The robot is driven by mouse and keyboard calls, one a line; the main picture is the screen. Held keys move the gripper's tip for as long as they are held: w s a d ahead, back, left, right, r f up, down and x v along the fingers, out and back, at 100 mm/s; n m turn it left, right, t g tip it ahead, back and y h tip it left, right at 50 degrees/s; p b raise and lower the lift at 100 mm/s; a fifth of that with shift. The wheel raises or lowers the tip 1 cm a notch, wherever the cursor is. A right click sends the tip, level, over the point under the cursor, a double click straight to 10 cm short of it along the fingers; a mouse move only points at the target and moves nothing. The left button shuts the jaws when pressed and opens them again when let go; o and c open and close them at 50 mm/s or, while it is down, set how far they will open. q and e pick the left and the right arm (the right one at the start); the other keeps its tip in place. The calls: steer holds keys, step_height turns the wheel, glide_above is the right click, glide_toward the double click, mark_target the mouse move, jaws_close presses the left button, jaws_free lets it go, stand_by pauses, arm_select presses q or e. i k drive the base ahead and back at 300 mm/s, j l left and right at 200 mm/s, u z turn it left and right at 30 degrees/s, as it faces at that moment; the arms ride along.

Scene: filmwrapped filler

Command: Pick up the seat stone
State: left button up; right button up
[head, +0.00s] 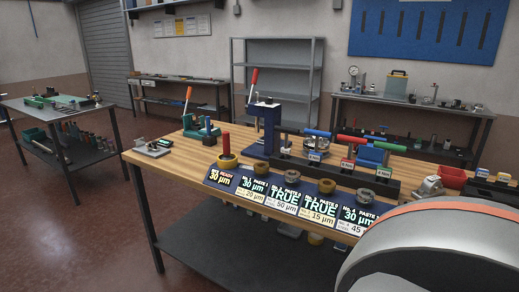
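I cannot tell for certain which thing is the seat stone. On the wooden workbench (185,165) stands an upright red-handled piece (226,143) in a yellowish round base. Several round ring-like pieces, one of them brownish (262,166), sit in a row behind the display cards. Behind them a dark rack (300,168) carries tools with coloured handles, among them a blue handle (317,133), a red handle (352,139) and a green handle (387,146). Neither of my grippers shows in the head view.
Dark cards with readings (254,188) line the bench's front edge. A blue lever press (266,118) and a green lever tool (200,130) stand behind. A red bin (452,177) is at the right. The bench's left end is fairly clear; another table (25,108) stands left.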

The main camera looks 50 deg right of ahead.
mark_target(226, 138)
steer(key=z, duration=1.35)
steer(key=i+j, duration=0.2)
steer(key=j, duration=0.15)
steer(key=i+j, duration=0.2)
steer(key=i+j+z, duration=0.1)
steer(key=j, duration=0.35)
steer(key=i+j, duration=0.3)
